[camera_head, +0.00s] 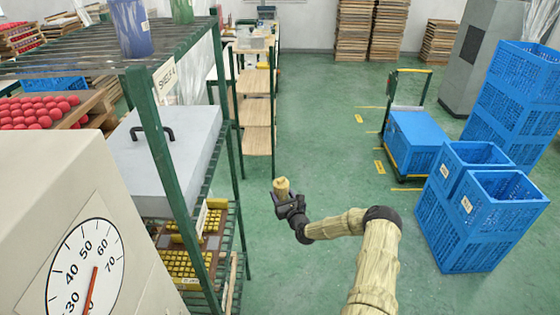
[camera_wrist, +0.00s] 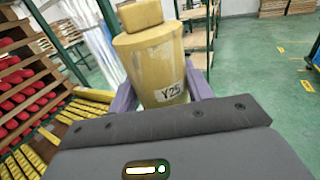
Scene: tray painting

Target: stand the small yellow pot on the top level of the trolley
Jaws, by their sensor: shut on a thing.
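The small yellow pot (camera_head: 281,186) is in my gripper (camera_head: 287,198), held up over the green floor in the middle of the head view. In the wrist view the pot (camera_wrist: 152,65) is large, with a label reading Y25 and a knob-like top, slightly tilted in the picture. Purple fingers press on both its sides. A stand with several wooden levels and green posts (camera_head: 258,110) is beyond my gripper, up and left; I cannot tell if it is the trolley. A low cart with a yellow handle (camera_head: 409,72) carries a blue box at the right.
A green wire rack marked SHELF 4 (camera_head: 150,120) stands close on the left, holding a grey case (camera_head: 165,155) and trays of yellow pieces (camera_head: 185,265). Stacked blue crates (camera_head: 480,215) stand at the right. The green floor (camera_head: 330,120) between is clear.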

